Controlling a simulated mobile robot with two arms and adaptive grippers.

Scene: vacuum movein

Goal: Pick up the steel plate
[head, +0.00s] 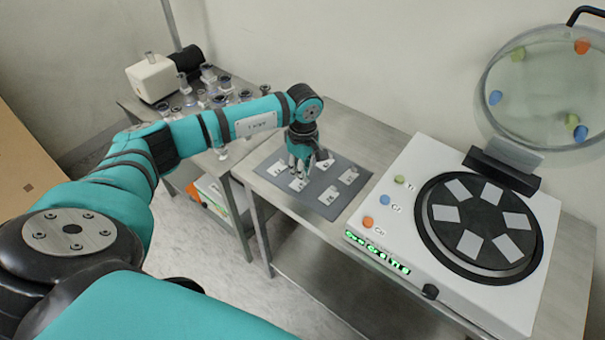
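Several small light plates with dark marks lie on a dark grey mat (322,200) on the steel table. One plate (348,175) lies at the mat's right, another plate (328,196) near its front corner, and another plate (277,168) at its left. The marks are too small to read, so I cannot tell which is the steel plate. My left gripper (300,172) points down over the middle of the mat, close to the plates there, and partly hides them. Its fingertips are too small to show whether they hold anything. My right gripper is not in view.
A white machine (400,235) with a round black disc bearing several light squares stands at the right, its clear round lid (540,85) raised. A lower table at the back left holds a cream device (152,78) and several small glass vessels.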

